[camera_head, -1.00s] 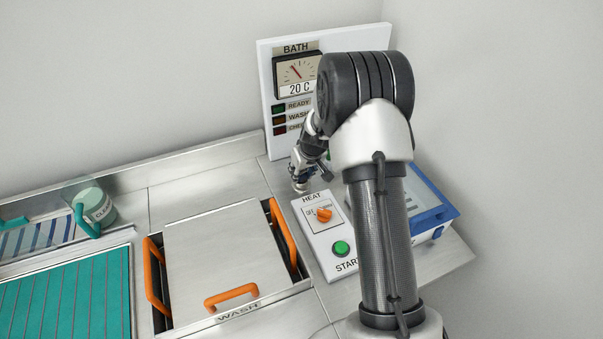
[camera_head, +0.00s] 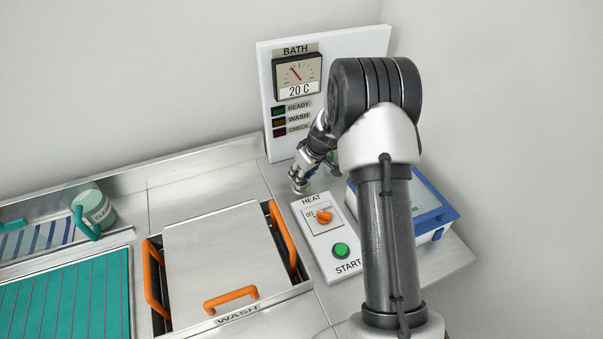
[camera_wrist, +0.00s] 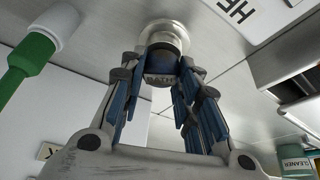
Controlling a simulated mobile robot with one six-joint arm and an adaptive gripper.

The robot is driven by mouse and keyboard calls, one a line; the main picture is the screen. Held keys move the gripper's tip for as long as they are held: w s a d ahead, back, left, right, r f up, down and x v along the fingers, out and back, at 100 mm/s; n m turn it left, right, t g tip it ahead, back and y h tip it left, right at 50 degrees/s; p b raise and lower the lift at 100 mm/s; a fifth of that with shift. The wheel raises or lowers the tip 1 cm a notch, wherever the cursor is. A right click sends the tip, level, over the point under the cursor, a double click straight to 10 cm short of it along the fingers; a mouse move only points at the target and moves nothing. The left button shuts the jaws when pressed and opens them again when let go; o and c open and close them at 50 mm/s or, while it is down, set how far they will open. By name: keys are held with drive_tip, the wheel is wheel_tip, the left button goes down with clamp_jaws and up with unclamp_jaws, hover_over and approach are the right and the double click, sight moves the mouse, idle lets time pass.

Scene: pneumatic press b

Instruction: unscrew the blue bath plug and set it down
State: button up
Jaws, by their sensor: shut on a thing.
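In the wrist view the bath plug (camera_wrist: 160,66) is a dark cap lettered BATH, with a pale round fitting (camera_wrist: 163,36) beyond it. My gripper (camera_wrist: 158,72) is shut on the plug, with its blue-padded fingers on both sides. Whether the plug's threads are free of the fitting cannot be told. In the head view my gripper (camera_head: 300,182) points down at the steel counter behind the HEAT panel; the plug there is too small and hidden to make out.
The white HEAT panel (camera_head: 322,256), with an orange knob and green button, lies just in front. A steel lid (camera_head: 215,258) with orange handles is to the left. The BATH gauge board (camera_head: 264,90) stands behind. A blue-framed box (camera_head: 436,216) is at right.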

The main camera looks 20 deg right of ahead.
drive_tip(key=shift+s+f, duration=0.1)
drive_tip(key=shift+f, duration=0.05)
drive_tip(key=shift+n+g+y, duration=0.3)
drive_tip(key=shift+n, duration=0.6)
drive_tip(key=shift+n+y, duration=0.3)
drive_tip(key=shift+n, duration=0.5)
drive_tip(key=shift+n+g+y, duration=0.3)
drive_tip(key=shift+n+g, duration=0.1)
drive_tip(key=shift+n, duration=0.5)
drive_tip(key=o, duration=0.8)
drive_tip(key=shift+o, duration=0.2)
